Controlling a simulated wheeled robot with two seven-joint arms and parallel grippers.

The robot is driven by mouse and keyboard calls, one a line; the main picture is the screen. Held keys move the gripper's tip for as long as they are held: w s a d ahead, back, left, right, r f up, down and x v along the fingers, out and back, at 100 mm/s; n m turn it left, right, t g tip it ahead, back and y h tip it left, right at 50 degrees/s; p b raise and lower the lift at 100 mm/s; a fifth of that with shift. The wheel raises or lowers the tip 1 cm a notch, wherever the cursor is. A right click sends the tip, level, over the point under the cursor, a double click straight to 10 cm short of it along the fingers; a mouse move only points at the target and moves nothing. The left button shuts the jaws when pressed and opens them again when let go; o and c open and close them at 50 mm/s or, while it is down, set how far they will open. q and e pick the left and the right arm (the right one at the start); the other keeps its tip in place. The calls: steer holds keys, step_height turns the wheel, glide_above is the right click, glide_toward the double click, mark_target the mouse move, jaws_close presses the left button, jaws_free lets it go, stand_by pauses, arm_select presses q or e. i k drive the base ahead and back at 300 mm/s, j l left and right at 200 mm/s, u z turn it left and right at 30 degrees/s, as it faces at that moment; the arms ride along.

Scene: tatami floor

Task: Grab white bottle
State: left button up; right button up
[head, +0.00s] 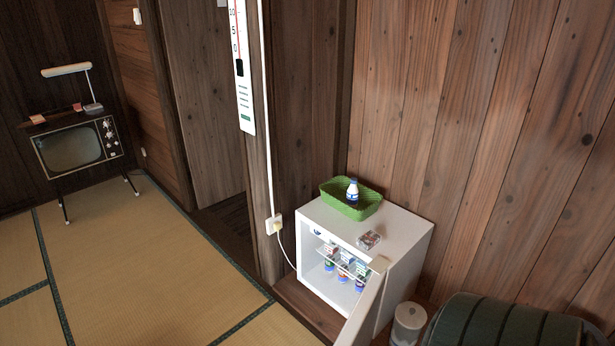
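A small white bottle (352,190) with a blue band stands upright in a green basket (339,206). The basket sits on top of a small white fridge (408,232) by the wooden wall. The fridge door (366,308) stands open toward the front. Several more bottles and cartons (345,264) with white, blue and other colours are on the shelf and floor inside. Neither of my grippers is in the head view.
A small clear packet (368,239) lies on the fridge top. A white canister (408,322) and a dark green rolled bundle (500,325) are at the lower right. A television (72,148) on legs stands at the far left. The tatami floor (150,250) is clear.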

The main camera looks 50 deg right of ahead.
mark_target(352, 194)
steer(key=i+z, duration=0.15)
steer(key=i, duration=0.25)
steer(key=i+j+z, duration=0.2)
steer(key=i, duration=0.2)
steer(key=i+j+z, duration=0.15)
steer(key=i, duration=0.3)
steer(key=i+z, duration=0.25)
steer(key=z, duration=0.25)
steer(key=i+j+z, duration=0.1)
steer(key=i+z, duration=0.2)
steer(key=z, duration=0.15)
steer(key=i+j+z, duration=0.15)
steer(key=z, duration=0.35)
steer(key=i+j+z, duration=0.1)
steer(key=z, duration=0.3)
steer(key=i+j+z, duration=0.2)
steer(key=z, duration=0.15)
steer(key=i+j+z, duration=0.2)
steer(key=z, duration=0.2)
steer(key=i+j+z, duration=0.1)
steer(key=j+z, duration=0.15)
steer(key=z, duration=0.15)
steer(key=i+j+z, duration=0.25)
steer(key=j+z, duration=0.25)
steer(key=j, duration=0.15)
